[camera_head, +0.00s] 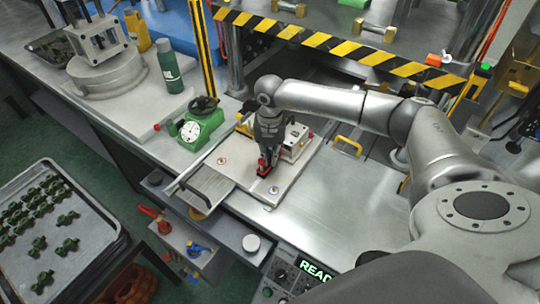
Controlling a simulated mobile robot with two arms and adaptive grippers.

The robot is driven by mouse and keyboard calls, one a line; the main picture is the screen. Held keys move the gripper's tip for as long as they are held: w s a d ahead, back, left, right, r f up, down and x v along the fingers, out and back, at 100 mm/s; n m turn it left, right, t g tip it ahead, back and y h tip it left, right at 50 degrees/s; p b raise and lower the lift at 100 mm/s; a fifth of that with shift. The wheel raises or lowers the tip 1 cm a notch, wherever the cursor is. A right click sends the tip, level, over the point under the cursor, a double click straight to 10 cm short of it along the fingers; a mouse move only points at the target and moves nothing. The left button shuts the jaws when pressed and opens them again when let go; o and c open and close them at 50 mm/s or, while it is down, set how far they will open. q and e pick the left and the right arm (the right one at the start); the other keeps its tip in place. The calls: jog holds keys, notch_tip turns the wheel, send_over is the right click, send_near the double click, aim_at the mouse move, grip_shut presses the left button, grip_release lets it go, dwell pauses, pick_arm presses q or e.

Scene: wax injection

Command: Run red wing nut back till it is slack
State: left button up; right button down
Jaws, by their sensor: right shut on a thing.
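The red wing nut (262,168) shows as a small red piece at the tips of my right gripper (264,160). The gripper points down and is shut on it, hiding most of it. The nut sits over a pale metal plate (232,168), beside a small light block-shaped fixture (296,142) with a red knob on top. My right arm comes in from the right. My left gripper is not in view.
A green dial gauge unit (201,124) stands left of the plate, with a dark green bottle (168,66) behind. Yellow-black striped bars (340,47) cross behind my arm. A tray (91,255) of green parts is at lower left. Bare steel bench (345,205) lies right of the plate.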

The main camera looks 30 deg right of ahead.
aim_at(270, 155)
dwell(0.5)
jog(key=c, duration=1.7)
grip_release()
jog(key=shift+c, duration=0.2)
notch_tip(270, 155, up, 12)
